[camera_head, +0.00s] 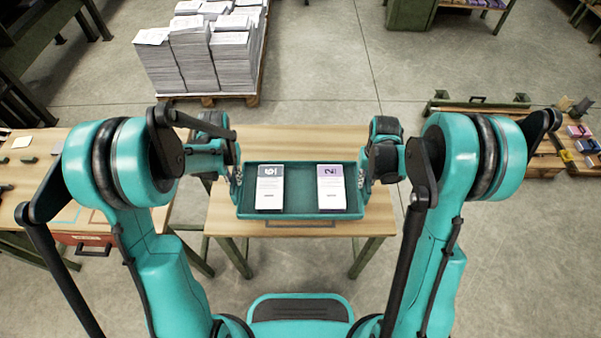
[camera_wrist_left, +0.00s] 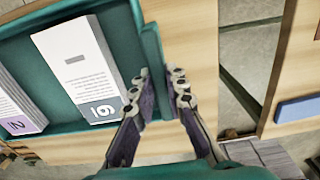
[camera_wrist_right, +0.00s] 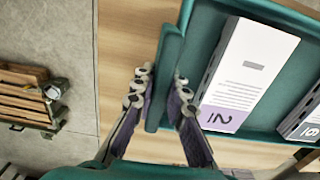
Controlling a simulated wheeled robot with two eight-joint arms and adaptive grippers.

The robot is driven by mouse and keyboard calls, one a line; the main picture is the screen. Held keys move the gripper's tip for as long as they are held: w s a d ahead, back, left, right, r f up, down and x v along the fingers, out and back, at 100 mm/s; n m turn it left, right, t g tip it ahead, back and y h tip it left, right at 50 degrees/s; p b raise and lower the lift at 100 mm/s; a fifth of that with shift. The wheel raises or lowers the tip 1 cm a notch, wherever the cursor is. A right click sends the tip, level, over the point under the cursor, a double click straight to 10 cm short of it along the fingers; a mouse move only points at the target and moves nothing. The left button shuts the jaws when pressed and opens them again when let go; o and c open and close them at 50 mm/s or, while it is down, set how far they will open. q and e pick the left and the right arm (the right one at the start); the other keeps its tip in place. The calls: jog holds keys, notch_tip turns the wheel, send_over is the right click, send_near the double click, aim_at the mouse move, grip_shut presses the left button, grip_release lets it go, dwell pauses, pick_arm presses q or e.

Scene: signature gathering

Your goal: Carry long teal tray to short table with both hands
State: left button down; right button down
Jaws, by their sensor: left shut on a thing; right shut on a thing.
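The long teal tray (camera_head: 300,208) is level over the short wooden table (camera_head: 300,145); I cannot tell whether it touches the top.
Another wooden table (camera_head: 30,180) stands at the left. A pallet of paper stacks (camera_head: 205,50) is on the floor behind. A low wooden bench with coloured items (camera_head: 550,140) stands at the right. Concrete floor lies open between them.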

pick_arm(q)
jog(key=shift+f, duration=0.2)
pick_arm(e)
jog(key=shift+f, duration=0.15)
